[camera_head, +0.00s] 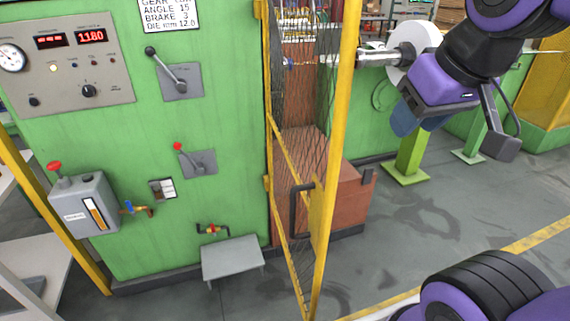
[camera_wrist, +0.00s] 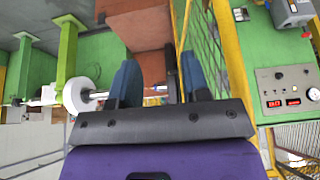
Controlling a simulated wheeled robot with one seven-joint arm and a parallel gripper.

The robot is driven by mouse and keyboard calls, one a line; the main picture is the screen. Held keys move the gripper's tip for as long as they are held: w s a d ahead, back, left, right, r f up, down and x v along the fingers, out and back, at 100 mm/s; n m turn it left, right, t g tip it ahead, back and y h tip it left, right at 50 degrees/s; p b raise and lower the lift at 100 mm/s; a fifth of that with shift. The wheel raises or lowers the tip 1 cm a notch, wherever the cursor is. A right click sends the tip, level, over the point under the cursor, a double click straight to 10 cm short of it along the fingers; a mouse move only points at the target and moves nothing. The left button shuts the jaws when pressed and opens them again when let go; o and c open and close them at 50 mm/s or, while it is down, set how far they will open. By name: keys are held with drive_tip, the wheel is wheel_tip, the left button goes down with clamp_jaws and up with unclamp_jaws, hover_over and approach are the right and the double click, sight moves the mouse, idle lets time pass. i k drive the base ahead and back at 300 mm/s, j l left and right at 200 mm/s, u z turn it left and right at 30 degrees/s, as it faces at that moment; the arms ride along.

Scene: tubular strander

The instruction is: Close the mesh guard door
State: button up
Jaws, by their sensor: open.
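The mesh guard door (camera_head: 330,150) has a yellow frame with thin wire mesh and stands open, swung out from the green cabinet's right edge. Its dark bar handle (camera_head: 294,208) is low on the door. My gripper (camera_head: 408,124) is at the upper right of the head view, to the right of the door and apart from it. In the wrist view its two blue fingers (camera_wrist: 157,80) are spread with nothing held between them. The door's yellow mesh (camera_wrist: 206,38) shows just right of the fingers there. A dark upright bar, perhaps the handle, shows between the fingers.
The green cabinet (camera_head: 110,200) carries levers, a gauge panel (camera_head: 70,65) and a grey box (camera_head: 85,205). A grey step (camera_head: 232,258) stands at its foot. A reddish-brown block (camera_head: 345,205) sits behind the door. A shaft with a white disc (camera_head: 413,48) is near my arm. Floor right of the door is clear.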

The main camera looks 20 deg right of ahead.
sight(321, 205)
drive_tip(key=k+j, duration=0.1)
drive_tip(key=j, duration=0.3)
drive_tip(key=k+j, duration=0.1)
drive_tip(key=j, duration=0.35)
drive_tip(key=k+j, duration=0.1)
drive_tip(key=j, duration=0.3)
drive_tip(key=z, duration=0.05)
